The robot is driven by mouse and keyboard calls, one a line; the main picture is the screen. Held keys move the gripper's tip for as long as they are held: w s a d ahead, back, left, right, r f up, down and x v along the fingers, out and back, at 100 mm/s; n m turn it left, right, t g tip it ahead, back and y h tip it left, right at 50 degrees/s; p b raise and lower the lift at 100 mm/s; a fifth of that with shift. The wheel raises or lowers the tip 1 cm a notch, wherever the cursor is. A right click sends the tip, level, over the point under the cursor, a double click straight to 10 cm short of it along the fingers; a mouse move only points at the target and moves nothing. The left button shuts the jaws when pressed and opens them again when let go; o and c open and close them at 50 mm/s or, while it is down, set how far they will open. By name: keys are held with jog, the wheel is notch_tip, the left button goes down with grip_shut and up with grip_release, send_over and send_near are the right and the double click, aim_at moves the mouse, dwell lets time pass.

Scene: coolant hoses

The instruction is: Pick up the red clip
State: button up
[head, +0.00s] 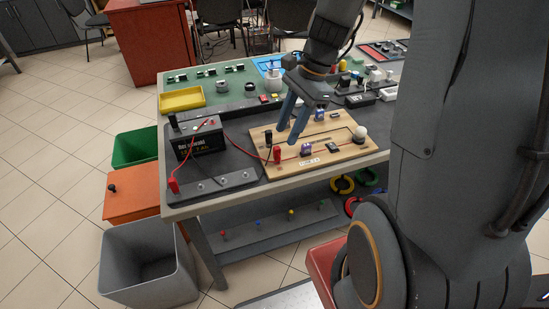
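A red clip (173,185) stands at the left end of the grey strip on the table's front left, with a red lead running up to the black battery (203,143). A second red clip-like piece (277,154) stands on the left part of the wooden board (335,154), also with a red lead. I cannot tell which one the task names. My gripper (288,135) points down over the wooden board, up and to the right of the second red piece. Its two blue-grey fingers are apart with nothing visible between them. Its height above the board is hard to judge.
A black clip (268,137) stands on the board and another black piece (173,121) by the battery. A white knob (360,133) is at the board's right. A yellow tray (181,99) lies behind the battery. Bins, including a grey one (150,262), stand left of the table.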

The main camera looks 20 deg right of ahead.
aim_at(278, 147)
jog(key=a+f, duration=0.1)
jog(key=f, duration=0.1)
jog(key=a+f+m, duration=0.1)
jog(key=f, duration=0.2)
jog(key=a+f+m+p, duration=0.1)
jog(key=f, duration=0.1)
jog(key=shift+w+f+y, duration=0.25)
jog(key=shift+w+y, duration=0.05)
jog(key=shift+y, duration=0.1)
jog(key=shift+c, duration=0.4)
grip_shut()
